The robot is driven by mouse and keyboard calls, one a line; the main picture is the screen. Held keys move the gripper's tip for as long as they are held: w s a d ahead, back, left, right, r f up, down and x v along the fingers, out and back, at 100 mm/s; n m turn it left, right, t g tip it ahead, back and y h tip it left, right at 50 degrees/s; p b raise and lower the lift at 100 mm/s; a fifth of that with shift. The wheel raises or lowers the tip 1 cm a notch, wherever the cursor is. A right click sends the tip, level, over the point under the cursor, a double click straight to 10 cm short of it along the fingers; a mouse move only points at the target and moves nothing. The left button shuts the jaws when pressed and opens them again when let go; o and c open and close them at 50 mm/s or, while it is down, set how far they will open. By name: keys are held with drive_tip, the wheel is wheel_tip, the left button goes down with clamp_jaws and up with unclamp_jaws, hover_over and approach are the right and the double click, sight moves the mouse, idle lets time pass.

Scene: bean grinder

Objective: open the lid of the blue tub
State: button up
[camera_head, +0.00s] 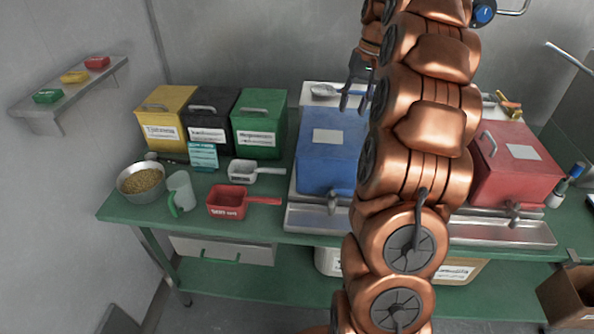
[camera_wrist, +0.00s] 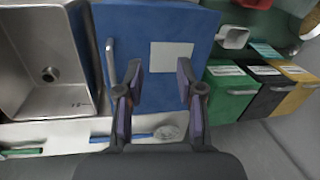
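The blue tub (camera_head: 322,165) stands on the bench with a spout low on its front. Its blue lid (camera_wrist: 222,35) looks shut, with a pale label (camera_wrist: 171,57) on top. The lid's metal handle (camera_wrist: 110,62) shows at the left in the wrist view; in the head view my arm hides the tub's right part and the handle. My gripper (camera_wrist: 160,75) is open and empty, its fingers spread over the lid's edge near the label. The handle lies left of the left finger, not between the fingers. In the head view my gripper (camera_head: 353,104) is above the tub's back edge.
A red tub (camera_head: 505,178) stands right of my arm. Yellow (camera_head: 163,113), black (camera_head: 207,118) and green (camera_head: 259,122) boxes stand left. A scoop (camera_wrist: 168,132) lies behind the tub. A red scoop (camera_head: 228,202) lies in front left.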

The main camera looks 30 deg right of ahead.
drive_tip(key=s+a+f+n, duration=0.1)
drive_tip(key=s+a, duration=0.4)
drive_tip(key=a, duration=0.6)
drive_tip(key=s+a+f+n+g, duration=0.1)
drive_tip(key=s+a+f+n, duration=0.1)
drive_tip(key=s+a, duration=0.4)
drive_tip(key=shift+a+n+g+h+b, duration=0.3)
drive_tip(key=shift+a+n, duration=0.1)
drive_tip(key=shift+a, duration=2.35)
drive_tip(key=shift+f, duration=0.1)
drive_tip(key=s+a+f+n, duration=0.1)
drive_tip(key=s+a+f, duration=0.2)
drive_tip(key=s, duration=0.6)
drive_tip(key=s+a+f+n+g+h, duration=0.1)
drive_tip(key=s+a+f, duration=0.3)
drive_tip(key=s, duration=0.5)
drive_tip(key=shift+s+f, duration=0.3)
drive_tip(key=shift+f, duration=0.4)
drive_tip(key=shift+a, duration=0.15)
